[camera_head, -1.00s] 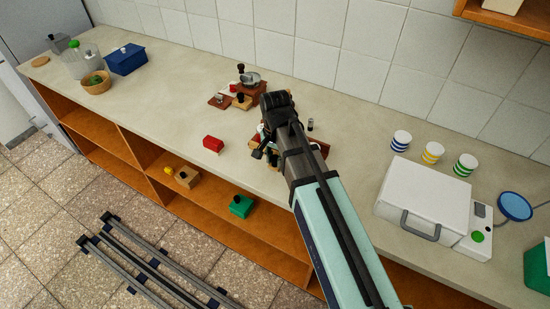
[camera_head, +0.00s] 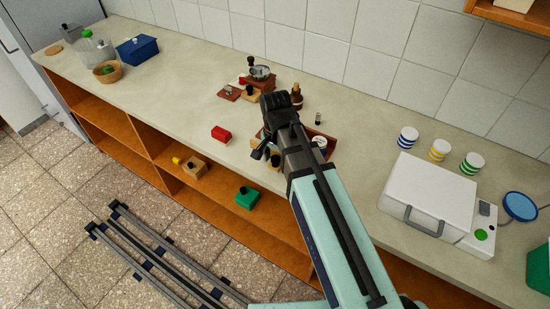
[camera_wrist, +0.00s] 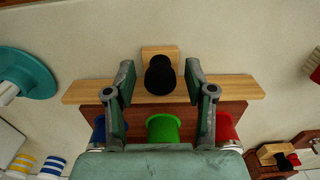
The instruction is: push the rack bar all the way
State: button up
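In the wrist view, the rack bar (camera_wrist: 87,91) is a long pale wooden strip with a black knob (camera_wrist: 160,76) at its middle. It lies across the red-brown rack (camera_wrist: 231,109), which holds a blue cup (camera_wrist: 100,129), a green cup (camera_wrist: 162,129) and a red cup (camera_wrist: 224,127). My gripper (camera_wrist: 160,68) is open, with one finger on each side of the knob and a gap to both. In the head view my gripper (camera_head: 266,150) is over the counter; my arm hides most of the rack.
A red block (camera_head: 221,133) lies left of my gripper on the counter (camera_head: 185,95). A dark bottle (camera_head: 297,95) and a wooden grinder (camera_head: 258,80) stand behind it. Striped cups (camera_head: 438,150) and a white appliance (camera_head: 425,195) stand to the right.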

aim_at(276, 158)
notch_tip(276, 158, up, 12)
dwell(0.8)
dwell(0.3)
